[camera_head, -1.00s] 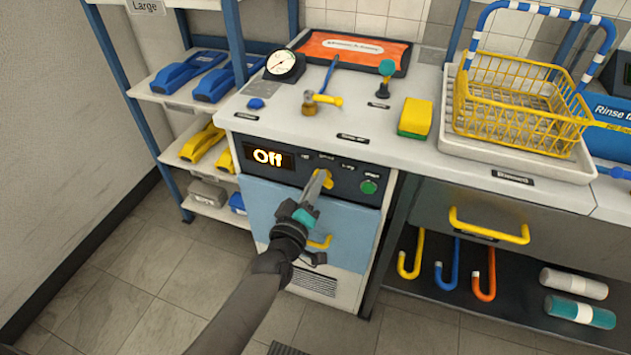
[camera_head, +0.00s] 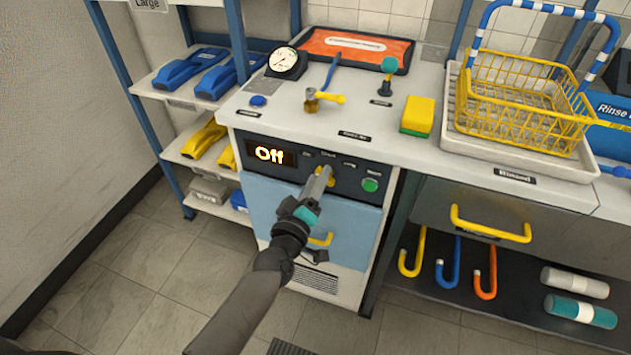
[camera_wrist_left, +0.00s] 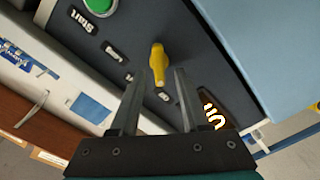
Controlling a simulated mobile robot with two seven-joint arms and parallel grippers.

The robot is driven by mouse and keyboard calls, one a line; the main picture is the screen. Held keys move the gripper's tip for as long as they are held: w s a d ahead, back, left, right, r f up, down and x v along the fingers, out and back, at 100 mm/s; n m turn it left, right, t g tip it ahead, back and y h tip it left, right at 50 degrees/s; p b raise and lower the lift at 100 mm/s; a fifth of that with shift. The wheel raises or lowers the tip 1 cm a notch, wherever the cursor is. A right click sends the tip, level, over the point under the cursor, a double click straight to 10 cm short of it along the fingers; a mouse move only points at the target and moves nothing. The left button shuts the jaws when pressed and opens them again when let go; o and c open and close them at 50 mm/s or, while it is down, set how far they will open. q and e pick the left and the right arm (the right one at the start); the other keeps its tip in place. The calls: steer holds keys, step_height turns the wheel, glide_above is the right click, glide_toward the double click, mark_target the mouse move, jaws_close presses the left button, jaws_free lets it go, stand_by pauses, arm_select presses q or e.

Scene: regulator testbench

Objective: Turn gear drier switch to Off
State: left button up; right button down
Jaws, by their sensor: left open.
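The gear drier's dark control panel (camera_head: 345,180) carries a lit display (camera_head: 270,154) that reads "Off". The yellow switch knob (camera_head: 328,174) sits right of the display, partly hidden by my left gripper (camera_head: 323,175) in the head view. In the left wrist view the knob (camera_wrist_left: 158,64) shows whole, with its narrow end toward the gripper. My left gripper (camera_wrist_left: 155,84) is open, with one finger on either side of the knob's near end. I cannot tell whether a finger touches it. My right gripper is not in view.
A green start button (camera_head: 370,185) is right of the knob. A blue drier door with a yellow handle (camera_head: 320,240) lies below. The counter above holds a gauge (camera_head: 286,63), a yellow-green sponge (camera_head: 417,116) and a yellow basket (camera_head: 525,105).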

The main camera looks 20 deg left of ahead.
arm_select(q)
steer(key=shift+s, duration=0.1)
steer(key=s+p, duration=0.3)
steer(key=s, duration=1.2)
steer(key=shift+a, duration=0.3)
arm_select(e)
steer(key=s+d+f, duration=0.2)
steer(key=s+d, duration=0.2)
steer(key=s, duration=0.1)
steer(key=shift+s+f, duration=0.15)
